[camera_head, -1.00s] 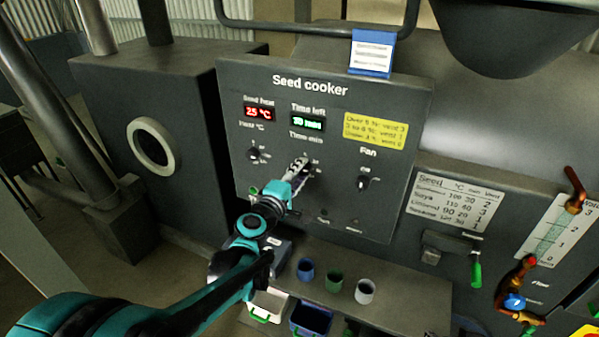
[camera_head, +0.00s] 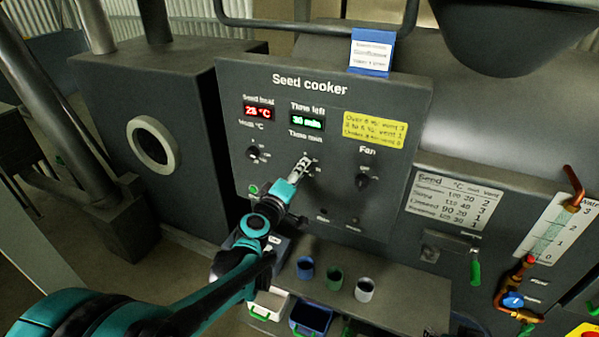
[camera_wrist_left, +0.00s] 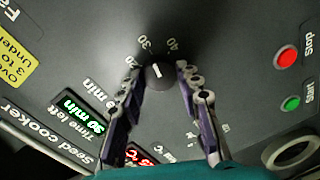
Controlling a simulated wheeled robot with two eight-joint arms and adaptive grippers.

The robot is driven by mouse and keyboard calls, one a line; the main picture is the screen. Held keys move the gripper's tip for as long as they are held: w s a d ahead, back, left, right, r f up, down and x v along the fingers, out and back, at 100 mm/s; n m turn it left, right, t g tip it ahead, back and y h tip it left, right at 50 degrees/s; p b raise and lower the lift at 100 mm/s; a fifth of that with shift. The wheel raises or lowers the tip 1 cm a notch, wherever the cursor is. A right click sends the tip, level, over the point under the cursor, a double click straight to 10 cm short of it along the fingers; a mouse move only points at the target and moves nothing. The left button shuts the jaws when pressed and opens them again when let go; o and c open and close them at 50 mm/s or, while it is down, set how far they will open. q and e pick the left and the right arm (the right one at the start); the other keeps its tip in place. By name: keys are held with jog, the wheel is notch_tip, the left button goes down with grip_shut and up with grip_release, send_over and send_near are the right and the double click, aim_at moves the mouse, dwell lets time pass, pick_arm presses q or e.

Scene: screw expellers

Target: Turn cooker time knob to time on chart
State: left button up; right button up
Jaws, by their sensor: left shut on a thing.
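The seed cooker panel (camera_head: 240,90) carries the time knob, a small dark round knob with a white pointer line. In the left wrist view the time knob (camera_wrist_left: 158,74) sits between the fingertips, its pointer close to the 30 and 40 marks. My left gripper (camera_head: 306,164) is shut on the time knob and hides most of it in the head view. The green time display (camera_head: 308,119) reads 30 min. The white seed chart (camera_head: 455,199) is at the right, listing seeds with °C, min and vent columns; its small figures are hard to read. My right gripper is not in view.
The heat knob (camera_head: 253,153) is left of my gripper and the fan knob (camera_head: 362,181) right of it. A yellow note (camera_head: 375,130) is above the fan knob. Blue, green and white cups (camera_head: 365,290) stand on the ledge below. A green-handled lever (camera_head: 475,268) is farther right.

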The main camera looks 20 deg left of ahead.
pick_arm(q)
jog(key=o, duration=1.2)
jog(key=shift+c, duration=0.2)
jog(key=s, duration=1.2)
jog(key=shift+a+r, duration=0.35)
jog(key=shift+a, duration=0.05)
jog(key=shift+d, duration=0.1)
